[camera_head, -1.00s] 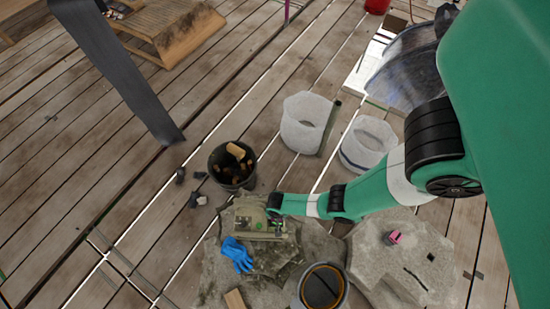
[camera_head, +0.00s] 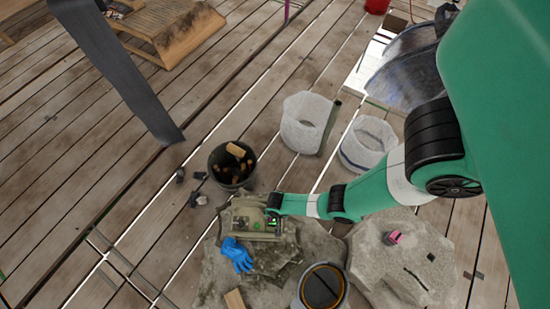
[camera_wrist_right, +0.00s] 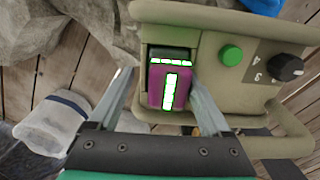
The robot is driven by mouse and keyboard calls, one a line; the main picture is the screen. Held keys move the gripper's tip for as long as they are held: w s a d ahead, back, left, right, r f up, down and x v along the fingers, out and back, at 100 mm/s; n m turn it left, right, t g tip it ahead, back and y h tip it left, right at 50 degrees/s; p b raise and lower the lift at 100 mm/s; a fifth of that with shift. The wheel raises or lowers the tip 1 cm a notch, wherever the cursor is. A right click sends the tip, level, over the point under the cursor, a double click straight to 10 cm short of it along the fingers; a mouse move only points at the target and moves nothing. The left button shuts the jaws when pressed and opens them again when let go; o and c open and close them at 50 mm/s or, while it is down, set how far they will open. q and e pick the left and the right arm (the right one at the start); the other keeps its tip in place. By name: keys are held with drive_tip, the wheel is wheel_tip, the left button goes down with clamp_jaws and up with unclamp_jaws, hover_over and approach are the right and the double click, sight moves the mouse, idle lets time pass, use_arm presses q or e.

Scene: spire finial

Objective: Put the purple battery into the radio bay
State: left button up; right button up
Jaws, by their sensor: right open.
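The olive-green radio (camera_head: 248,218) sits on a flat rock in the head view, beside the end of my right arm. In the right wrist view the radio (camera_wrist_right: 235,95) shows a green button, a dark knob and a handle. The purple battery (camera_wrist_right: 172,88) is in the radio bay (camera_wrist_right: 173,53), its face with pale markings showing toward the camera; how deep it sits I cannot tell. My right gripper (camera_wrist_right: 160,82) is open, one finger on either side of the battery. In the head view the gripper is too small to make out. My left gripper is not in view.
A pink and black object (camera_head: 392,238) lies on the right rock (camera_head: 400,265). A blue glove (camera_head: 237,254) lies in front of the radio. A dark bucket (camera_head: 231,165), two white containers (camera_head: 305,122) (camera_head: 368,143) and a round dark-topped container (camera_head: 322,287) stand around.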

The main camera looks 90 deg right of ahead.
wheel_tip(320, 180, up, 12)
drive_tip(key=p, duration=1.2)
drive_tip(key=shift+r, duration=0.25)
drive_tip(key=shift+f, duration=0.1)
